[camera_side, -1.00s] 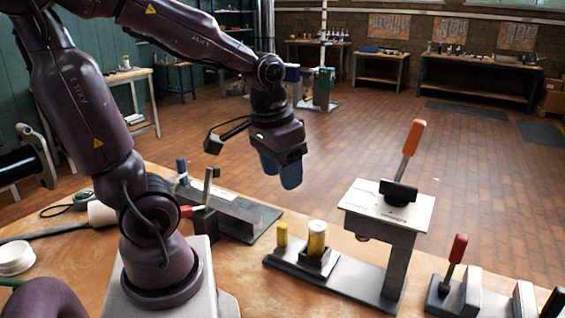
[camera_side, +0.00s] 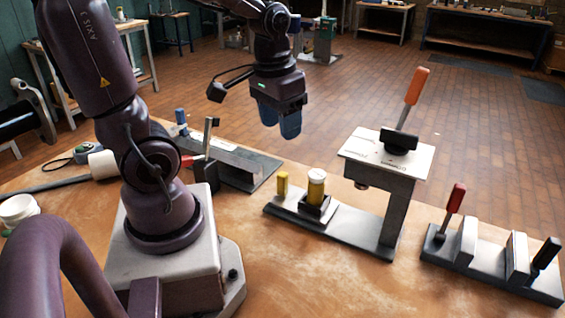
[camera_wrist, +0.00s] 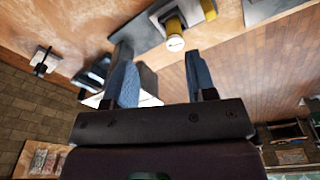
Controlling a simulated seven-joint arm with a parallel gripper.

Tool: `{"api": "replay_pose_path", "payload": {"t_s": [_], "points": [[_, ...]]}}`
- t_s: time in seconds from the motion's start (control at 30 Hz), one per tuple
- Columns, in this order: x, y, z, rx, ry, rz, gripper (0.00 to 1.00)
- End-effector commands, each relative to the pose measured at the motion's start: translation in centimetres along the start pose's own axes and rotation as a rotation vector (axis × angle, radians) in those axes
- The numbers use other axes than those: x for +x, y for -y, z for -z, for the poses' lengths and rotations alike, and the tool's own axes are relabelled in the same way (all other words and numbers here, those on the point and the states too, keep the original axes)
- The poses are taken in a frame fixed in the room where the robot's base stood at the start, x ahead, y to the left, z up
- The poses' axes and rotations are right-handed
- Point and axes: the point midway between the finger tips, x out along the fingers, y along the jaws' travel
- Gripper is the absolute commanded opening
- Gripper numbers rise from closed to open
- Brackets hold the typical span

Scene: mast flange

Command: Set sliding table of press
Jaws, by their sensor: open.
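The press (camera_side: 392,160) stands on the bench right of centre in the side view, with a pale top plate and an orange lever (camera_side: 411,92) tilted up and to the right. Its long dark base (camera_side: 365,238) runs left. The sliding table (camera_side: 328,218) lies at the base's left end, clear of the press head. The cylinder also shows in the wrist view (camera_wrist: 175,35). My gripper (camera_side: 280,122), with blue fingers, hangs empty and open above and behind the sliding table, touching nothing.
A red-handled fixture (camera_side: 490,262) with upright blocks stands at right. A grey bracket with a clamp (camera_side: 240,165) stands left of the press base. A mallet (camera_side: 100,163) and a white roll (camera_side: 18,208) lie at left. Bench front centre is clear.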

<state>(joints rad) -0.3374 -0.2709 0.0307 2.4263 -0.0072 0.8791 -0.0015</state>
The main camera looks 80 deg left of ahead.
Motion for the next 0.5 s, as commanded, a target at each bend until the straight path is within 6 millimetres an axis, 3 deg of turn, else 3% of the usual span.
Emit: {"api": "replay_pose_path", "payload": {"t_s": [0.03,0.3,0.5], "points": [[1.6,1.3,0.7,-0.063,0.054,0.004,0.51],[8.8,7.6,3.7,-0.321,0.175,0.016,0.51],[11.4,9.9,5.7,-0.403,0.149,0.032,0.51]]}}
